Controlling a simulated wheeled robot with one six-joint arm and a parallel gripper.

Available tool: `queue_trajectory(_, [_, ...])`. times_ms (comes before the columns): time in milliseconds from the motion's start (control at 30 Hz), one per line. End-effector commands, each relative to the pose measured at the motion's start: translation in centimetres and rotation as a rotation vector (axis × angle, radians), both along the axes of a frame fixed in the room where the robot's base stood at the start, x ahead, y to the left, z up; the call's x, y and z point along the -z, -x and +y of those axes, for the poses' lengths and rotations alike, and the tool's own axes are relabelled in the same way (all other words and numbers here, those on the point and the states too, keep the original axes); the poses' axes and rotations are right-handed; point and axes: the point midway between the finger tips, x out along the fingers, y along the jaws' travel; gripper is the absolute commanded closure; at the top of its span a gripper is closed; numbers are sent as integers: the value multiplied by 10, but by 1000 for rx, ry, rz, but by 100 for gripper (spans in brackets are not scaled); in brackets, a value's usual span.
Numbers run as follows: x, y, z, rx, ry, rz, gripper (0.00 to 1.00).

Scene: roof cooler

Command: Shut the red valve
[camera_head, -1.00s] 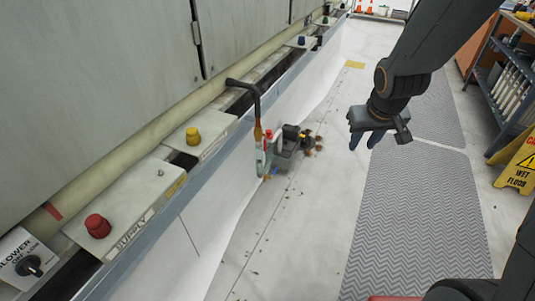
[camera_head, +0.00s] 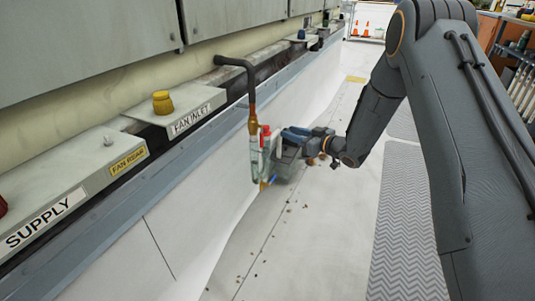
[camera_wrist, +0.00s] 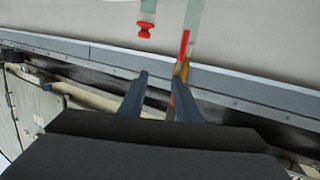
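Small red handles sit on a pale green fitting on the white wall. In the head view one red handle (camera_head: 265,131) stands beside a copper pipe end (camera_head: 252,122). In the wrist view a red T-shaped handle (camera_wrist: 145,31) is at the top centre, and a red lever (camera_wrist: 184,44) is on the tube to its right. I cannot tell which of them the task's red valve is. My gripper (camera_head: 288,133) is just right of the fitting and partly covers it. In the wrist view its blue fingers (camera_wrist: 160,80) are apart, with nothing visibly gripped.
A grey ledge (camera_head: 165,180) runs along the cabinets. A dark bent pipe (camera_head: 235,62) rises above the fitting. The pale floor right of the wall is mostly clear.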

Motion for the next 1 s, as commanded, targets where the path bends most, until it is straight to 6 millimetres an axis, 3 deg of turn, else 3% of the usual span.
queue_trajectory(33, [24, -2, 7, -39, -29, -15, 70])
queue_trajectory(267, [55, 5, 26, -166, -126, -61, 70])
queue_trajectory(467, [58, 3, 38, -190, -145, -69, 70])
queue_trajectory(800, [59, -23, 80, -189, -144, -69, 70])
queue_trajectory(1000, [58, -32, 94, -187, -143, -68, 70])
